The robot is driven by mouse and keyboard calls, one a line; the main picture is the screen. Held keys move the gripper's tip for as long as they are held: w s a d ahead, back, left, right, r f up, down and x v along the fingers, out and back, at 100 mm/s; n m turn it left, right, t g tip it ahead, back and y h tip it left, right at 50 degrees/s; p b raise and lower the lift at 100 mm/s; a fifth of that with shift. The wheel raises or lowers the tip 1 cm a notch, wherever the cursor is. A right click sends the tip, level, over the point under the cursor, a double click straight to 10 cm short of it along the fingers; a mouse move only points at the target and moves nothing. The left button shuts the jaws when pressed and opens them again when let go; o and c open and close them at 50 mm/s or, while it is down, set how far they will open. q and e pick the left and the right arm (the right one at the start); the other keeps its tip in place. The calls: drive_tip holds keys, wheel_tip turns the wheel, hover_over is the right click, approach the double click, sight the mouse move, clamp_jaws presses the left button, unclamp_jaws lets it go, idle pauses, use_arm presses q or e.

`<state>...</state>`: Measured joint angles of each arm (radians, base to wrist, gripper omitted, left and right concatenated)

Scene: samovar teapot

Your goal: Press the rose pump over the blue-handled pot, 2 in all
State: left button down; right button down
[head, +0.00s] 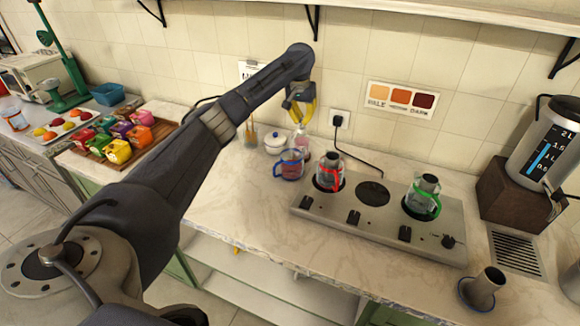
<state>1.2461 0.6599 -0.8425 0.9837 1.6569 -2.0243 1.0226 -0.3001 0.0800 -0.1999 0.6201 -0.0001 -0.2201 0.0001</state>
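The blue-handled pot (291,166) stands on the counter just left of the stove, with dark reddish contents or tint showing through its glass. A pinkish bottle, likely the rose pump (301,140), is behind it and partly hidden; its top meets my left gripper in the picture. My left gripper (301,118), with yellow fingers, points down from above at this bottle. I cannot tell whether it touches the pump head, or whether its fingers are open or shut. My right gripper is not in view.
A stove (375,222) holds a red-handled pot (330,173) and a green-handled pot (422,198). A white lidded bowl (274,144) stands close left of the bottle. The counter front left is clear.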

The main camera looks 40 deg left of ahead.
use_arm(q)
drive_tip(key=shift+f, duration=0.35)
drive_tip(key=shift+r, duration=0.15)
drive_tip(key=shift+w+v, duration=0.2)
drive_tip(key=shift+v, duration=0.9)
drive_tip(key=shift+w+v, duration=0.25)
drive_tip(key=shift+v, duration=0.8)
drive_tip(key=shift+f, duration=0.25)
drive_tip(key=shift+f, duration=0.75)
drive_tip(key=shift+f, duration=0.35)
